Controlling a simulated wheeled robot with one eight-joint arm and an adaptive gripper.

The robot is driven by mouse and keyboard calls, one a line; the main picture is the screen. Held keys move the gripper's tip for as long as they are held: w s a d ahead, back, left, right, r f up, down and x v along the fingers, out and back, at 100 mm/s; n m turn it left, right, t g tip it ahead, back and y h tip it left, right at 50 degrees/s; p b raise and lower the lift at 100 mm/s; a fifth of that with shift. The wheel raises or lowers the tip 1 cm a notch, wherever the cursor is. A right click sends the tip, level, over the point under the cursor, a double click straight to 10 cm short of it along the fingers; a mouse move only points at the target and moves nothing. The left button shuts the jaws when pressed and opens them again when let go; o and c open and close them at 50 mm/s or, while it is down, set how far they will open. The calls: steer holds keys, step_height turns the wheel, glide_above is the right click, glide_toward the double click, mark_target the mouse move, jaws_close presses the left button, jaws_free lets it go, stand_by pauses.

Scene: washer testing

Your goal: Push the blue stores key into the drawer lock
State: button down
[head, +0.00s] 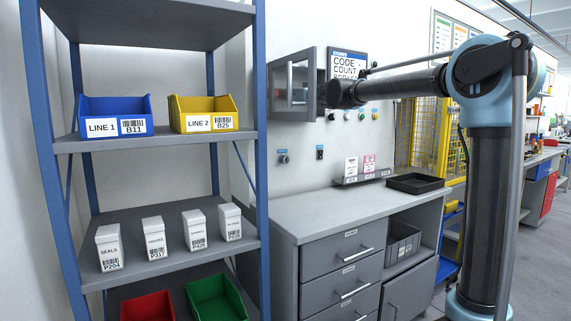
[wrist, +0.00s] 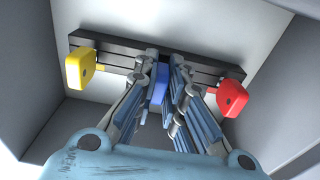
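In the wrist view the blue key (wrist: 160,84) sits at the middle of a dark rack (wrist: 215,72), between a yellow key (wrist: 80,69) and a red key (wrist: 232,98). My gripper (wrist: 163,62) reaches to the rack with one finger on each side of the blue key. The fingers are close to it, but I cannot tell whether they touch or grip it. In the head view my arm reaches into the open wall cabinet (head: 292,84), and the gripper is hidden. The grey drawers (head: 342,259) under the counter are closed; no lock can be made out clearly.
The cabinet's walls enclose my gripper closely. Its glazed door stands open. The grey counter (head: 300,212) is clear at its left, with a black tray (head: 415,183) at its right. A blue-framed shelf rack (head: 262,130) with bins and boxes stands at the left.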

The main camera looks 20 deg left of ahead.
steer(key=shift+s+d, duration=0.15)
steer(key=shift+d, duration=0.15)
steer(key=shift+v, duration=2.2)
steer(key=shift+s+d, duration=0.1)
steer(key=v, duration=0.6)
steer(key=shift+s+d, duration=0.25)
steer(key=shift+d, duration=0.05)
steer(key=shift+f, duration=0.1)
